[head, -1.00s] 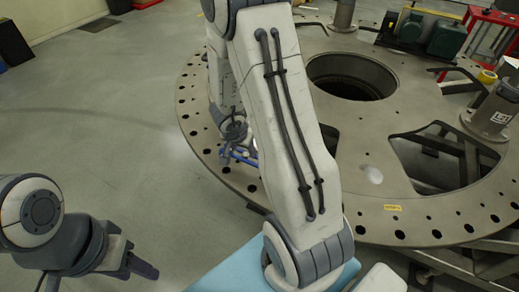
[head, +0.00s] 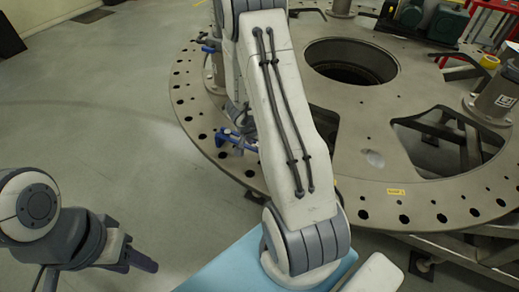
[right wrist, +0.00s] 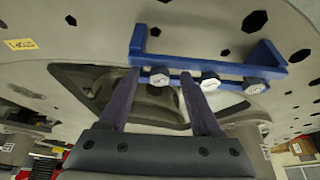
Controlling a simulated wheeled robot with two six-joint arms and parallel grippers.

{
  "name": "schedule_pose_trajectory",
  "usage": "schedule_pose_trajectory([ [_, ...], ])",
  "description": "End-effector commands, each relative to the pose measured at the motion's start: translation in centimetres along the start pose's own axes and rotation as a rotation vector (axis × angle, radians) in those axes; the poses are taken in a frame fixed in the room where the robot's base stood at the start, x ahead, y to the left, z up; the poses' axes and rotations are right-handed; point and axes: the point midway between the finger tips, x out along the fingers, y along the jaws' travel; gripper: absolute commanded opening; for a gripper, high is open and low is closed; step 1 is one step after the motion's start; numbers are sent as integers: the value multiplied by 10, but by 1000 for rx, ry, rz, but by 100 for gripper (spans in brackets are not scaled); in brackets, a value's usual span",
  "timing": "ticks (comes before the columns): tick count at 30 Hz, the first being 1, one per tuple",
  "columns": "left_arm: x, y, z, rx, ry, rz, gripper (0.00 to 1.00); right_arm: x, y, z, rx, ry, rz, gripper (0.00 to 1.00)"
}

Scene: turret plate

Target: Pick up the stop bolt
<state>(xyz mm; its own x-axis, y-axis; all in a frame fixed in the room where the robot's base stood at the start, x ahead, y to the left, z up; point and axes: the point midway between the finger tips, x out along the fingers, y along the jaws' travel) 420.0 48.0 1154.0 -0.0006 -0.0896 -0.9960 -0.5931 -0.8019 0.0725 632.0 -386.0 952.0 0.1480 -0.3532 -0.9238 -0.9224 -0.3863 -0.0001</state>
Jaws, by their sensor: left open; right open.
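A blue bracket (right wrist: 205,62) with several pale hex bolt heads along its bar shows in the right wrist view. One bolt head (right wrist: 160,79) appears between the fingertips of my right gripper (right wrist: 160,74), which is open; I cannot tell whether they touch it. Another bolt head (right wrist: 210,82) and a further one (right wrist: 252,86) are to its right. Which one is the stop bolt I cannot tell. In the head view, blue parts (head: 238,138) show at the plate's left rim, partly hidden by my right arm. My left gripper (head: 145,262) is open and empty, over the floor.
The large round turret plate (head: 395,170) has holes around its rim and a wide central opening (head: 350,62). Another blue part (head: 208,46) shows farther back on the left rim. A post (head: 492,97) stands on the right. The floor at left (head: 90,120) is clear.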

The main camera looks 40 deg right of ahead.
Motion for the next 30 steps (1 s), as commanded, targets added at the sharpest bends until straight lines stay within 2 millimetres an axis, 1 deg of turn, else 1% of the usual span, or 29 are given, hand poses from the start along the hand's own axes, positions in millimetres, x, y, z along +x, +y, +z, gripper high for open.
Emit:
schedule_pose_trajectory([
  [5, -1, 0, 0, 0, 0, 0, 50, 0, 0, 0, 0, 0, 0, 65],
  [6, -1, 0, 0, 0, 0, 0, 50, 0, 0, 0, 0, 0, 0, 57],
  [8, -1, 0, 0, 0, 0, 0, 50, 0, 0, 0, -1, 0, 0, 34],
  [9, -1, 0, 0, 0, 0, 0, 50, 0, 0, 0, -1, 0, 0, 19],
  [10, -1, 0, 0, 0, 0, 0, 50, 0, 0, 0, -1, 0, 0, 8],
  [11, -1, 0, 0, 0, 0, 0, 50, 0, 0, 0, -1, 0, 0, 0],
  [19, -1, 0, 0, 0, 0, 0, 50, -1, 0, 0, -1, 0, 0, 0],
  [23, -4, 0, 0, 0, 0, 0, 50, -5, 0, -2, 0, 0, -1, 0],
  [26, -11, 1, -1, 0, 0, 0, 50, -13, 0, -6, -1, 1, -1, 0],
  [29, -20, 2, -1, -1, 0, 0, 50, -25, 0, -10, -1, 1, -1, 0],
  [30, -26, 2, -1, -1, 0, 0, 50, -32, 0, -13, 1, 1, -1, 0],
])
